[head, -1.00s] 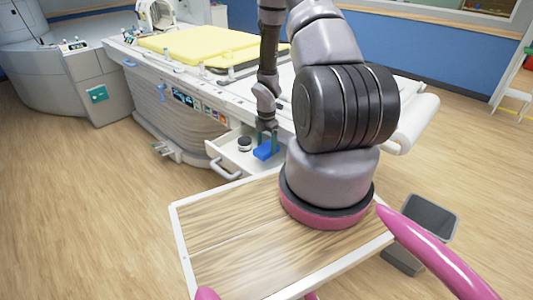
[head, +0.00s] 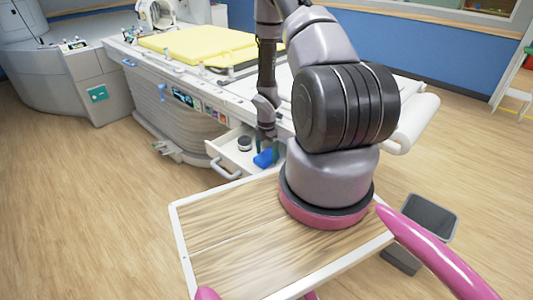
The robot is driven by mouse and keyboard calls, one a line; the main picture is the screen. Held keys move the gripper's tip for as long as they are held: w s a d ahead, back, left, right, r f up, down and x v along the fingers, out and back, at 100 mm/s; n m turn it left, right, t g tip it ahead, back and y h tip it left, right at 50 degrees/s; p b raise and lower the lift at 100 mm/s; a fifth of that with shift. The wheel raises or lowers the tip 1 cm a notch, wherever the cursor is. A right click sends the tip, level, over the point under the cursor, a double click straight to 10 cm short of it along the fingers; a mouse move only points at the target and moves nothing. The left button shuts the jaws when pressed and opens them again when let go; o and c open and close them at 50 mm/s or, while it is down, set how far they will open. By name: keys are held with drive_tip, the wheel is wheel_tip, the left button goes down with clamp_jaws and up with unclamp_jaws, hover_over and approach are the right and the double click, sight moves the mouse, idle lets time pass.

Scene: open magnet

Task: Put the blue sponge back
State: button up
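The blue sponge (head: 265,159) is at the open drawer (head: 231,161) in the side of the long table. My gripper (head: 267,150) points down over the drawer, with its dark fingers at the sponge and the sponge between them. The grip looks shut on the sponge, though the fingers are small in this view. The sponge is low in the drawer area; I cannot tell if it touches the drawer floor. My arm hides the right part of the drawer.
A small round dark-and-white object (head: 245,143) sits in the drawer, left of the sponge. The long table (head: 185,118) carries a yellow pad (head: 200,46). A wood-topped tray (head: 225,235) is in front, and a grey bin (head: 430,218) stands at right. The floor at left is clear.

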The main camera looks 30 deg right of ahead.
drive_tip(key=shift+r, duration=0.15)
wheel_tip(320, 180, up, 12)
idle(0.3)
wheel_tip(320, 180, up, 12)
drive_tip(key=m+t+h, duration=0.1)
drive_tip(key=m, duration=0.4)
hover_over(266, 155)
drive_tip(key=w, duration=0.1)
drive_tip(key=s+a+r+m+t, duration=0.15)
drive_tip(key=r+m, duration=0.25)
drive_tip(key=r, duration=0.4)
drive_tip(key=s+a+r+m+t, duration=0.15)
drive_tip(key=r+m, duration=0.25)
drive_tip(key=r, duration=0.4)
drive_tip(key=s+a+r+m+t+y, duration=0.1)
drive_tip(key=s+a+r+m, duration=0.4)
drive_tip(key=s+r, duration=0.3)
drive_tip(key=s+a+r+m+t+y, duration=0.2)
drive_tip(key=s+a+r+m, duration=0.3)
drive_tip(key=s+r+m, duration=0.3)
drive_tip(key=shift+s+a+r, duration=0.15)
drive_tip(key=shift+s+r, duration=0.55)
drive_tip(key=shift+s, duration=0.2)
